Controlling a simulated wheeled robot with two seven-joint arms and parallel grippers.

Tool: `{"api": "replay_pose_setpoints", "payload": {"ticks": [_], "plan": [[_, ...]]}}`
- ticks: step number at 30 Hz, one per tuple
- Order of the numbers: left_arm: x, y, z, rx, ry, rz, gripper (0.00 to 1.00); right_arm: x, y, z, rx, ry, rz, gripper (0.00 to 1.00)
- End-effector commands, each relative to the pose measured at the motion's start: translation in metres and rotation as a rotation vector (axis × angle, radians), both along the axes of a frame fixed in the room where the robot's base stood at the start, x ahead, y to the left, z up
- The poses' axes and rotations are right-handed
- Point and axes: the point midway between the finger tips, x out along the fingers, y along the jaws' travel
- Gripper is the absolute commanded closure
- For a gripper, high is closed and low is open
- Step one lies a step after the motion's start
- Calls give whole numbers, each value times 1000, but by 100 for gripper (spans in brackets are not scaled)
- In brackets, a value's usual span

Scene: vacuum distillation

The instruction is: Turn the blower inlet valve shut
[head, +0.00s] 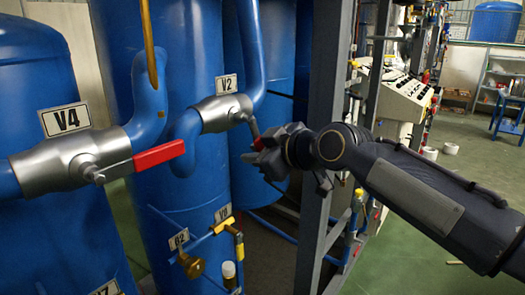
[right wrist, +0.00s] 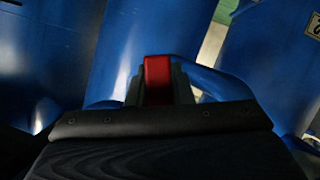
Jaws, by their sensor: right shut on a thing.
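A grey metal valve (head: 222,113) labelled V2 sits on a blue pipe in the head view. Its lever runs down and to the right from the stem, ending in a red handle (head: 258,144). My right gripper (head: 262,150) is shut on this red handle, and its fingers cover most of the grip. In the right wrist view the red handle (right wrist: 157,78) stands between the two fingers (right wrist: 157,90). A second grey valve (head: 72,163), labelled V4, is at the left. Its red lever (head: 158,155) points right, roughly along its pipe. My left gripper is not in view.
Large blue tanks (head: 200,50) stand behind the valves. A grey steel post (head: 322,120) rises close behind my right gripper. Smaller yellow fittings and a brass valve (head: 191,265) are below. A control box (head: 397,95) stands at the right, with open green floor beyond.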

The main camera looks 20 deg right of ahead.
Motion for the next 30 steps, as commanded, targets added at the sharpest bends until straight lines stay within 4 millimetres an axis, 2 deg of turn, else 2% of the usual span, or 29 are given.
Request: {"api": "replay_pose_setpoints", "payload": {"ticks": [4,15,30], "plan": [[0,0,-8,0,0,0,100,-5,9,-7,109,67,0,100],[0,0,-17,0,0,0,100,-15,26,-9,304,182,1,100],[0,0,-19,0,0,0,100,-19,32,-8,373,222,0,100]]}}
